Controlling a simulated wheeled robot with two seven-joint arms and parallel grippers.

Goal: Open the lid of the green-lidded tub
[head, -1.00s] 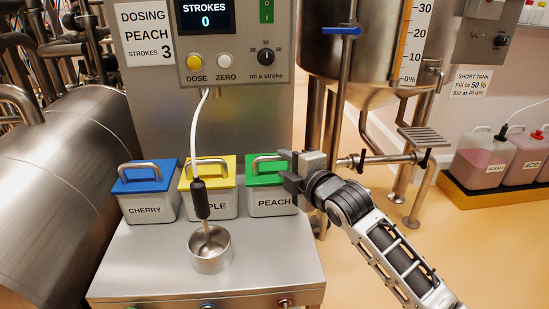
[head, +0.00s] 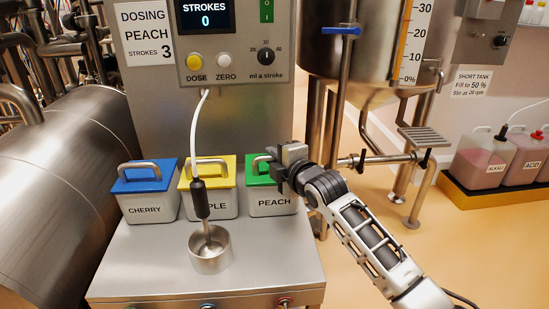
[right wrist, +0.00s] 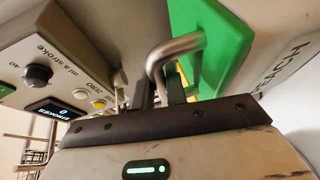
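The green-lidded tub (head: 271,204), labelled PEACH, stands at the right end of a row of tubs. Its green lid (head: 257,180) lies flat on it and also shows in the right wrist view (right wrist: 222,45). The lid's bent metal handle (right wrist: 176,48) runs down between the fingers of my right gripper (right wrist: 160,88), which sit close against both sides of it. The gripper looks shut on the handle, and its palm hides the handle's near end. In the head view my right gripper (head: 274,163) covers the lid's right part. My left gripper is not in view.
A yellow-lidded tub (head: 227,204) and a blue-lidded CHERRY tub (head: 149,207) stand to the left. A metal cup (head: 210,252) sits in front under the dosing nozzle (head: 201,200). The dosing panel (head: 232,62) rises behind. A steel tank (head: 375,50) stands at right.

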